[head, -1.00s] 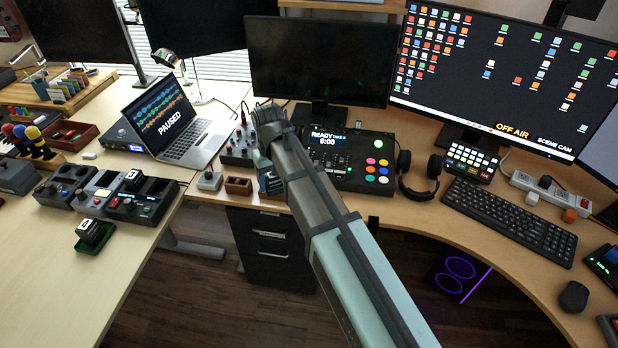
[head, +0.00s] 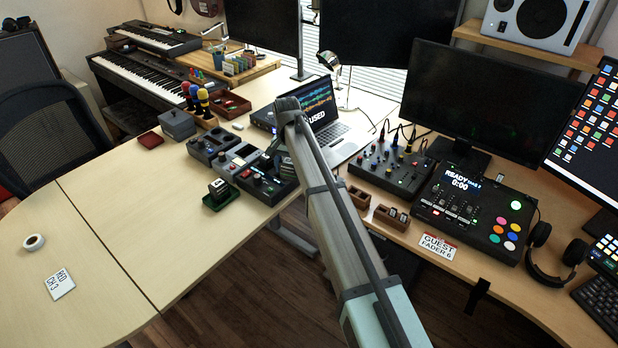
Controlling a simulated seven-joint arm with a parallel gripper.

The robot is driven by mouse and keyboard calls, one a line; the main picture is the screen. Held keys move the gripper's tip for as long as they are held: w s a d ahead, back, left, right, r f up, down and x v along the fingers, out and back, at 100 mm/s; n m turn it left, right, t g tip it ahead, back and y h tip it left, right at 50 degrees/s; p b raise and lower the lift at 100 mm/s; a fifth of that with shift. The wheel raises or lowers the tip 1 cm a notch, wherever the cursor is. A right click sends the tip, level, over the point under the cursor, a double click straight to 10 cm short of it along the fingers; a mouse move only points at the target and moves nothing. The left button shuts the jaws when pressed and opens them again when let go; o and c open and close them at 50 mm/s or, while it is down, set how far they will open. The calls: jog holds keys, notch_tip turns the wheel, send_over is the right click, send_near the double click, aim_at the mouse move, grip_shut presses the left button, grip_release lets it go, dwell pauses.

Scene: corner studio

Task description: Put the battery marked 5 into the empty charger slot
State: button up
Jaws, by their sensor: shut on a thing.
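My gripper (head: 282,148) is in the middle of the head view, mostly hidden behind my own wrist and arm. It is shut on a small dark block that looks like a battery; its number cannot be read. The gripper is over or just beyond the right end of the black charger (head: 256,184); the exact height cannot be told. The charger has a red button and a small lit display at its front. Its slots are partly hidden by my arm, so I cannot tell which is empty. Another dark battery (head: 219,187) with a pale label stands in a green tray (head: 212,206) in front of the charger.
Grey dock units (head: 209,146) stand left of the charger, the laptop (head: 318,107) behind it. Microphones (head: 202,98) stand further back. Small wooden boxes (head: 391,217) and a mixer (head: 388,168) are to the right. The left table (head: 120,220) is largely clear, with a tape roll (head: 34,242).

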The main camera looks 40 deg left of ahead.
jog(key=w+a+m, duration=0.1)
jog(key=m, duration=0.1)
jog(key=w+a+m, duration=0.1)
jog(key=a+m, duration=0.1)
jog(key=shift+w+a+r+m, duration=0.1)
jog(key=shift+w+a+m, duration=0.1)
jog(key=shift+m, duration=0.1)
jog(key=m, duration=0.5)
jog(key=w+a+m, duration=0.1)
jog(key=m, duration=0.5)
jog(key=a+m, duration=0.1)
jog(key=m, duration=0.5)
jog(key=shift+w+a, duration=0.15)
jog(key=shift+w, duration=0.15)
jog(key=shift+f, duration=2.8)
dwell(1.2)
jog(key=shift+r, duration=0.8)
dwell(0.5)
